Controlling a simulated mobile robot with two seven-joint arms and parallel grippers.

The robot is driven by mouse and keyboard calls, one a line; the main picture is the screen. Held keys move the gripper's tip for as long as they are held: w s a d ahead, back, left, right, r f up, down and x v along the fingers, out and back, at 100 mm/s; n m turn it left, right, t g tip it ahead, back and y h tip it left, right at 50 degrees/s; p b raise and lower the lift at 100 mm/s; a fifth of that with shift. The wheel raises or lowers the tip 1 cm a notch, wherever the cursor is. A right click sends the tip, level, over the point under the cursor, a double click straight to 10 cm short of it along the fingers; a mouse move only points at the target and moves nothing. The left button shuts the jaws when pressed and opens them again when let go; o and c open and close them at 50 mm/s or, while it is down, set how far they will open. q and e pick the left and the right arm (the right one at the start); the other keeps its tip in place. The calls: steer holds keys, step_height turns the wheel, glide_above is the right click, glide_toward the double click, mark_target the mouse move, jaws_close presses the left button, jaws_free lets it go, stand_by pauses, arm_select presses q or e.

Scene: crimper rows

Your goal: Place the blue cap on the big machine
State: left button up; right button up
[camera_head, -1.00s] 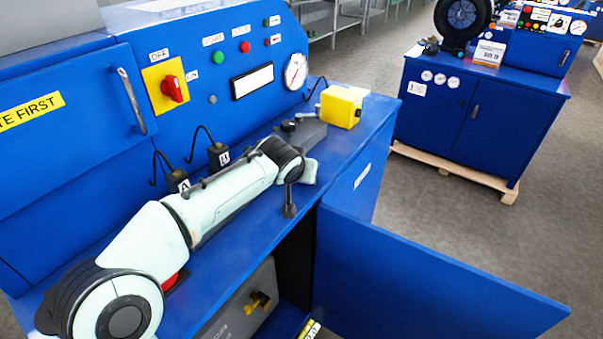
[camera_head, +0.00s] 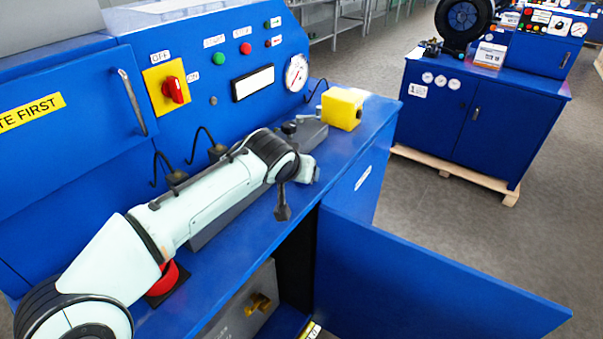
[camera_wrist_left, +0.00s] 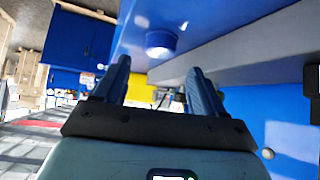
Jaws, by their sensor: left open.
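The big machine (camera_head: 215,120) is the near blue one with a sloped control panel and a flat ledge. My left arm lies across above this ledge, with its wrist near the right part of it. My left gripper (camera_wrist_left: 155,85) is open in the left wrist view, its two dark fingers apart with nothing seen held between them. I cannot make out a blue cap for sure. A pale blue round piece (camera_wrist_left: 161,44) shows against a blue surface beyond the fingers; I cannot tell whether it is the cap. My right gripper is not in view.
A yellow block (camera_head: 342,108) stands at the ledge's right end, beside a dark grey fixture (camera_head: 312,133). A red round part (camera_head: 165,282) sits under my arm. A blue door (camera_head: 430,275) stands open at the front. A second blue machine (camera_head: 480,115) is behind, across clear floor.

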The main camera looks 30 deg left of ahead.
arm_select(q)
steer(key=v, duration=0.6)
steer(key=shift+s+r, duration=0.3)
steer(key=shift+d, duration=0.1)
